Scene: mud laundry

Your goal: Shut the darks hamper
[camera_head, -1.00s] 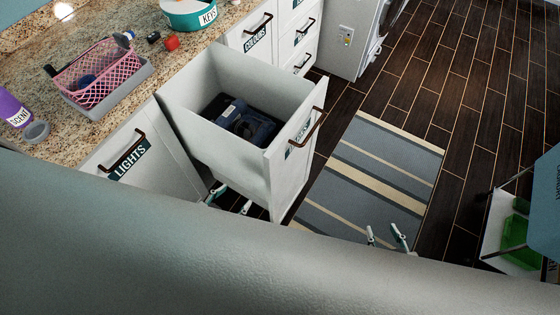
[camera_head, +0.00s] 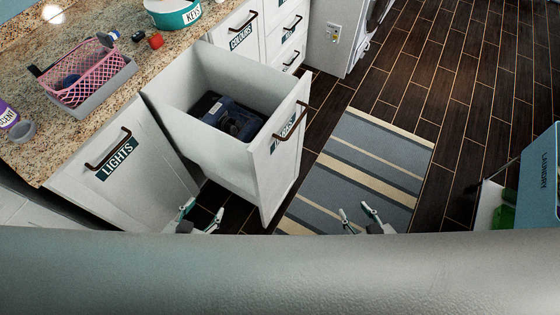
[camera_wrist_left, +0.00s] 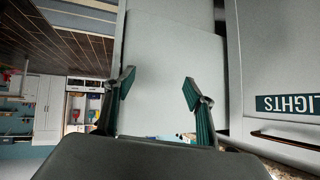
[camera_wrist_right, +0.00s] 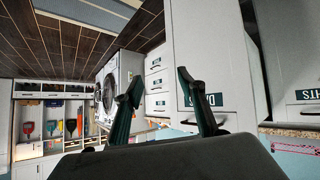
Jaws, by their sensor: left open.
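The darks hamper (camera_head: 272,185) is a white tilt-out bin in the counter front and stands pulled out. Dark folded clothing (camera_head: 228,114) lies inside. Its front has a dark bar handle (camera_head: 292,120) and a label (camera_head: 284,132) partly hidden by the handle. My left gripper (camera_head: 203,208) is open and empty, low to the left of the hamper; the hamper's pale side panel (camera_wrist_left: 170,75) fills much of the left wrist view. My right gripper (camera_head: 355,210) is open and empty over the rug, right of the hamper front. The right wrist view shows the label (camera_wrist_right: 203,100) beyond its fingers.
The closed lights hamper (camera_head: 150,190) is left of the open one. The closed colours front (camera_head: 240,42) and drawers are beyond. A striped rug (camera_head: 365,160) covers the floor to the right. A blue laundry bin (camera_head: 538,185) stands at far right. A pink basket (camera_head: 85,78) sits on the counter.

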